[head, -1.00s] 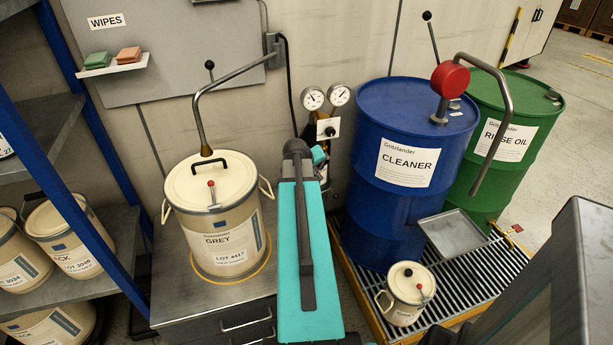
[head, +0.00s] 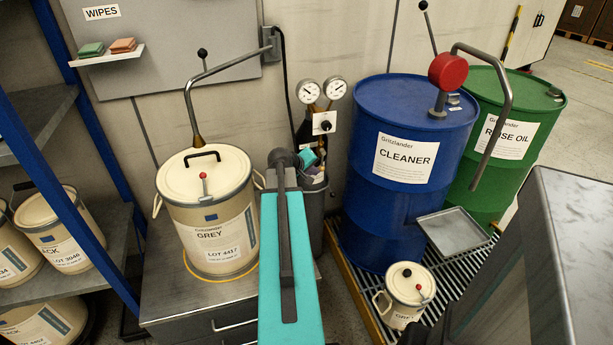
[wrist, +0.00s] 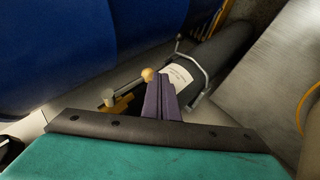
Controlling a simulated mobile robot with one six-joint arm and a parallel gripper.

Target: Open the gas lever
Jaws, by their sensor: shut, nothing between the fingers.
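A white plate with a black knob (head: 326,125) sits below two round gauges on a dark cylinder with an orange-brown shoulder, at the centre of the head view. I cannot tell for sure which part there is the gas lever. In the wrist view my gripper (wrist: 172,78) shows as purple fingers, shut and empty. A pale ball (wrist: 148,75) on a thin rod and a grey-and-brass fitting (wrist: 112,98) appear just left of the fingers; I cannot tell whether they touch. In the head view my turquoise arm hides much of the space below the gauges.
A blue CLEANER drum (head: 405,215) stands right of the gauges, with a green drum (head: 515,150) behind. A GREY pail (head: 205,225) stands on a cabinet at left. A dark cylinder with a white label (wrist: 215,55) and wire handle lies beyond my fingers in the wrist view.

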